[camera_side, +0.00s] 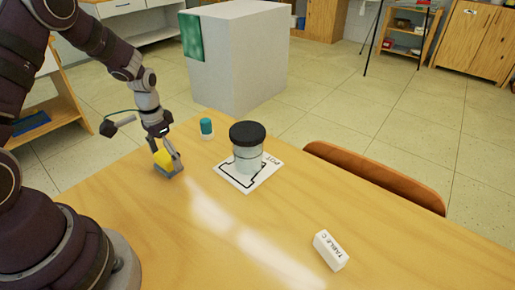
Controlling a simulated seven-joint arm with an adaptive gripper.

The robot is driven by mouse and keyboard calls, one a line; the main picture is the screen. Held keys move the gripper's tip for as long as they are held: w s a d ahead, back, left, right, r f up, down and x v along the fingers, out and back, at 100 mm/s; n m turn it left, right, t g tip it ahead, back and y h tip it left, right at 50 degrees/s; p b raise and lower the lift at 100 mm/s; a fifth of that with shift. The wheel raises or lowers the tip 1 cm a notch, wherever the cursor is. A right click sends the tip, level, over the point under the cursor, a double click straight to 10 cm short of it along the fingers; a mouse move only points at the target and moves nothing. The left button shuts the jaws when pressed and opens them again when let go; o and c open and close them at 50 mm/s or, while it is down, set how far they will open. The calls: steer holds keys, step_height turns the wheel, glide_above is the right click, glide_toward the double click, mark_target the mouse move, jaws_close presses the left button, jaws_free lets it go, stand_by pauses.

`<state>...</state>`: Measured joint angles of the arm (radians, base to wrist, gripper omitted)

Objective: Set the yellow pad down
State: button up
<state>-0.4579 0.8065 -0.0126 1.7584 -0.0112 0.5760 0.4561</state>
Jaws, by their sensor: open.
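The yellow pad (163,158) is at the far left part of the wooden table, on or against a small grey block-like piece (169,171). My gripper (168,150) is open right above and around the pad, with a finger on its right side. The fingers partly hide the pad. I cannot tell whether the pad touches the fingers.
A jar with a black lid (247,150) stands on a white marked sheet (233,181) to the right. A small teal-topped container (206,128) stands behind. A chair back (375,176) borders the table. The table's middle is clear.

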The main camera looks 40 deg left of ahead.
mark_target(166, 156)
step_height(166, 156, up, 13)
steer(key=s+d+r+t, duration=0.2)
steer(key=s+d+r, duration=0.1)
steer(key=d, duration=0.3)
steer(key=s+d+r+t, duration=0.3)
steer(key=s+d, duration=0.2)
steer(key=d, duration=0.1)
steer(key=shift+s+r+t, duration=0.2)
steer(key=shift+r+t, duration=0.1)
